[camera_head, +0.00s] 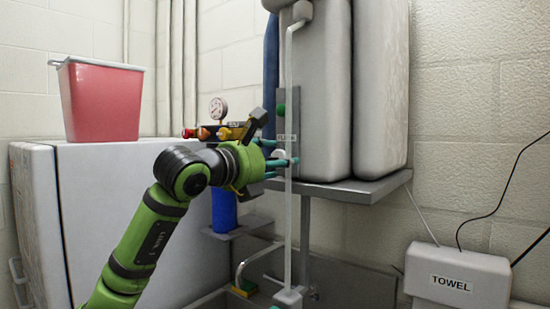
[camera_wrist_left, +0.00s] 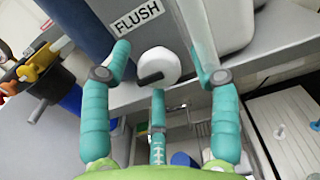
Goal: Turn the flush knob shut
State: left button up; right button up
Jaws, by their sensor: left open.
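The flush knob is a round white knob (camera_wrist_left: 158,66) with a dark bar on its lower left side, just below the FLUSH label (camera_wrist_left: 137,17) in the left wrist view. In the head view the white knob (camera_head: 279,154) shows small and partly covered by my fingers. My left gripper (camera_head: 287,163) is open, its teal fingers spread around the knob. In the left wrist view two fingers of the left gripper (camera_wrist_left: 160,85) stand to either side of the knob and one is below it. I cannot tell whether any finger touches it. My right gripper is not in view.
A clear vertical pipe (camera_head: 290,100) runs close beside the fingers. Grey tanks (camera_head: 323,90) stand on a shelf (camera_head: 350,190) behind. A gauge (camera_head: 217,108) with coloured valves is at left, near my wrist. A red bucket (camera_head: 100,100) sits on a white cabinet (camera_head: 100,200). A TOWEL box (camera_head: 458,268) is at lower right.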

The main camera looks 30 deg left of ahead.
pick_arm(q)
jog(key=shift+c, duration=0.4)
jog(key=c, duration=1)
jog(key=shift+f+m, duration=0.1)
jog(key=shift+m, duration=0.2)
jog(key=shift+c, duration=0.3)
jog(key=shift+m+p, duration=0.45)
jog(key=shift+m, duration=8.25)
jog(key=shift+r, duration=0.2)
